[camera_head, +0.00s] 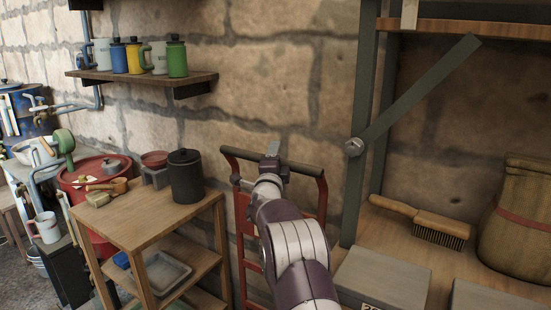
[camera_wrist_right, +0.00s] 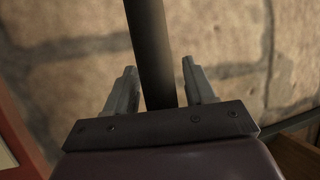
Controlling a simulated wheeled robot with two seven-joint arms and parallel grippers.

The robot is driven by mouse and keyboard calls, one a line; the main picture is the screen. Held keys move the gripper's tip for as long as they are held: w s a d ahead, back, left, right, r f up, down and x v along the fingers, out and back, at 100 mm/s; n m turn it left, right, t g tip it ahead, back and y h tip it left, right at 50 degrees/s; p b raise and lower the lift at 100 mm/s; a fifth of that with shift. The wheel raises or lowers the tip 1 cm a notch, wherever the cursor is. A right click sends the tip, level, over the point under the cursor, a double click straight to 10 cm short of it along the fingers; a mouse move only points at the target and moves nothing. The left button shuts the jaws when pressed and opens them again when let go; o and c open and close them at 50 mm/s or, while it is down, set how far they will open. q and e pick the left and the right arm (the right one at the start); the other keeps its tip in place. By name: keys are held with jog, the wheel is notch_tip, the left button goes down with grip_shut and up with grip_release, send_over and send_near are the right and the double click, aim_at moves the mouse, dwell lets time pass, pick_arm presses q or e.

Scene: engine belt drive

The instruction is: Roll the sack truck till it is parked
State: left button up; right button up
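The sack truck (camera_head: 241,232) stands upright against the stone wall, with a red frame and a dark handle bar across its top. My right gripper (camera_head: 273,152) is at this top bar, its arm rising from the bottom of the head view and hiding part of the frame. In the right wrist view the dark bar (camera_wrist_right: 151,50) runs between the two grey fingers (camera_wrist_right: 158,75). The fingers stand apart, with a small gap showing on the right side of the bar. The truck's wheels and lower end are hidden. My left gripper is not in view.
A wooden side table (camera_head: 150,215) with a dark canister (camera_head: 185,176) stands close left of the truck. A shelf rack (camera_head: 362,130) with a brush (camera_head: 440,228), a sack (camera_head: 520,220) and grey boxes (camera_head: 385,275) is close right. A red drum (camera_head: 85,170) is further left.

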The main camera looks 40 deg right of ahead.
jog(key=v, duration=1.2)
jog(key=shift+s+a, duration=0.25)
jog(key=shift+s, duration=0.05)
jog(key=shift+f, duration=0.1)
